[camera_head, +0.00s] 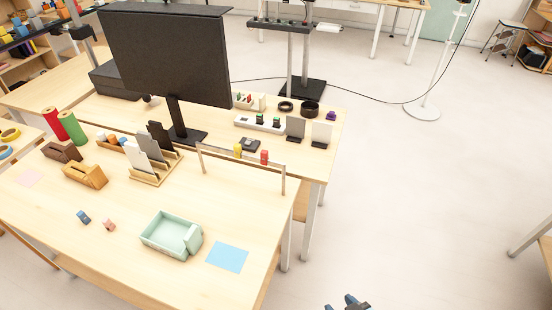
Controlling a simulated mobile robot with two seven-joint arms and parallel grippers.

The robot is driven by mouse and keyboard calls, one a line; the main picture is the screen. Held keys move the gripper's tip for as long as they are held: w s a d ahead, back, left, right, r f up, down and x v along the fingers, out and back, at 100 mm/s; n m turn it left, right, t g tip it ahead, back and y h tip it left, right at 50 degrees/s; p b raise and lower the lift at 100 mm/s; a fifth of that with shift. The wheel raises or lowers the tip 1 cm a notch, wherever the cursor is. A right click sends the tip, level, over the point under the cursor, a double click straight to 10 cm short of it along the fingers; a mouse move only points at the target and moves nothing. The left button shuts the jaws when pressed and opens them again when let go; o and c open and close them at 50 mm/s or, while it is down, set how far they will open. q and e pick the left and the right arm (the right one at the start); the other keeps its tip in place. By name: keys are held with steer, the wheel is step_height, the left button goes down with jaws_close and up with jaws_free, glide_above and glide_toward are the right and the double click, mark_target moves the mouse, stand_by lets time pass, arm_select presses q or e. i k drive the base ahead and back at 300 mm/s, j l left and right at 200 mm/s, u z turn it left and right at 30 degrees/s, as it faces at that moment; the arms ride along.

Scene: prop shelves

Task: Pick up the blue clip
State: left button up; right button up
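A small blue clip (83,217) lies on the near wooden table (120,265), toward its left front. A small pink clip (109,225) lies just to its right, apart from it. At the bottom edge, right of the middle, a dark tip with blue parts shows, which looks like my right gripper (348,303). It is off the table, over the floor, far to the right of the blue clip. Most of it is cut off, so its opening is unclear. My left gripper is out of view.
A pale green tray (158,242) and a blue sheet (228,257) lie right of the clips. Behind stand tape dispensers (85,175), a wooden sorter (155,168), green and red rolls (72,127) and a monitor (168,55). The floor at right is mostly clear.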

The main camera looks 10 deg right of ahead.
mark_target(84, 218)
steer(key=u, duration=1.25)
steer(key=j+z, duration=0.1)
steer(key=j, duration=0.4)
steer(key=j+z, duration=0.35)
steer(key=j, duration=0.65)
steer(key=i+j+z, duration=0.3)
steer(key=j, duration=0.35)
steer(key=i+j+z, duration=0.15)
steer(key=j, duration=0.2)
